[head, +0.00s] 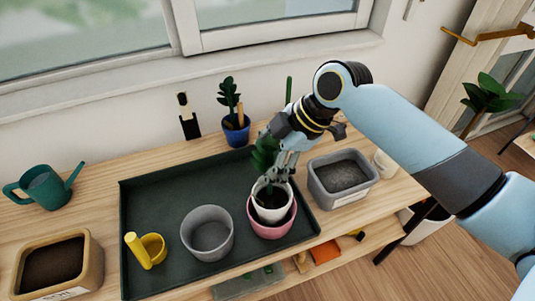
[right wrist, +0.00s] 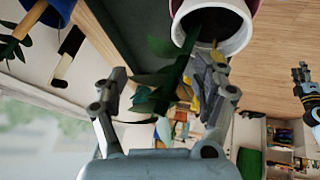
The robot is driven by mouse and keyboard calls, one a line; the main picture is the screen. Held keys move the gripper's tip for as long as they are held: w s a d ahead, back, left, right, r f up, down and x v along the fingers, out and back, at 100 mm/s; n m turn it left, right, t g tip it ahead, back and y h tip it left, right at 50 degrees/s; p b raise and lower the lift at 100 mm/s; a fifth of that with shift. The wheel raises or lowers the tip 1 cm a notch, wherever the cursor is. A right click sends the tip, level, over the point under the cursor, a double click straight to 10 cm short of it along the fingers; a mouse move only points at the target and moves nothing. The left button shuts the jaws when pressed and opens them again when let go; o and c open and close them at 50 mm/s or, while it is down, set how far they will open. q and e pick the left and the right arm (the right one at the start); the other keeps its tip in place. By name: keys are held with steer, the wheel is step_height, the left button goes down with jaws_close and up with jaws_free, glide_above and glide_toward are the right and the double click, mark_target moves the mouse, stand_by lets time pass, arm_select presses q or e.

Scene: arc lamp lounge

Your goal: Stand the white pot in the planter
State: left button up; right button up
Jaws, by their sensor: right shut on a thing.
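The white pot (head: 271,211) holds dark soil and a leafy green plant (head: 264,157). Its lower part is inside the pink planter (head: 272,232), with its rim above the planter's rim. I cannot tell whether it rests on the bottom. My right gripper (head: 285,170) reaches down over the pot and is shut on it; the leaves hide part of the grip. In the right wrist view the white rim (right wrist: 243,40) is beyond the fingers (right wrist: 165,75). A gripper that seems to be my left one (right wrist: 304,78) shows small at the right edge there, its jaws unclear.
The pink planter stands on a dark tray (head: 160,195) with a grey round pot (head: 208,234) and a yellow scoop (head: 146,249). A grey box (head: 343,178) is right of the tray. A blue pot (head: 236,131) stands behind; a green watering can (head: 43,186) and tan box (head: 57,264) are left.

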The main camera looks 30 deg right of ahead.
steer(key=shift+f+b, duration=0.35)
steer(key=shift+f, duration=0.25)
steer(key=o, duration=1.8)
steer(key=shift+r, duration=0.35)
steer(key=v, duration=1.2)
steer(key=shift+r, duration=0.3)
